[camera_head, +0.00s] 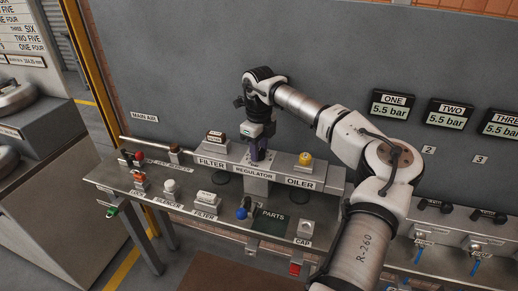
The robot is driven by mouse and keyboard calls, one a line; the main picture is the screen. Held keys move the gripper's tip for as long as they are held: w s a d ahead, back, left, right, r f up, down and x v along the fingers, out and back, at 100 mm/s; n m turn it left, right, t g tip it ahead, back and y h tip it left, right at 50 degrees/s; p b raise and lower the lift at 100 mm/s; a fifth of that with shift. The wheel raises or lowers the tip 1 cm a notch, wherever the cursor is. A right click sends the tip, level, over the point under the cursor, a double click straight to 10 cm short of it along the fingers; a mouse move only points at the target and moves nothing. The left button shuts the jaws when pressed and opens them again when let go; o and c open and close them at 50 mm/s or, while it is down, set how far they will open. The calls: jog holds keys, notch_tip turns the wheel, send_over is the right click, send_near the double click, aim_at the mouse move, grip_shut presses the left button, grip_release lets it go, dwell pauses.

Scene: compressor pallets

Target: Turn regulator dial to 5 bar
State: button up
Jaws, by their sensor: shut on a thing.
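The regulator stands at the middle of the bench behind the label REGULATOR (254,172), between the FILTER and OILER labels. My gripper (258,156) points down from above and is shut on the regulator dial, which its fingers mostly hide. I cannot read any scale or mark on the dial. On the back wall, display ONE (393,107) reads 5.5 bar, and display TWO (450,117) reads 5.5 bar. Display THREE (506,124) is cut by the right edge and also shows 5.5 bar.
The yellow-topped oiler (305,160) stands close right of my gripper, and a filter unit (215,138) stands to its left. Small parts, a blue-knobbed piece (242,213) and a dark PARTS mat (270,222) lie in front. Grey machinery (55,170) stands at left.

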dwell(0.3)
jog(key=o, duration=1)
jog(key=shift+c, duration=0.2)
notch_tip(320, 180, up, 14)
jog(key=b, duration=0.2)
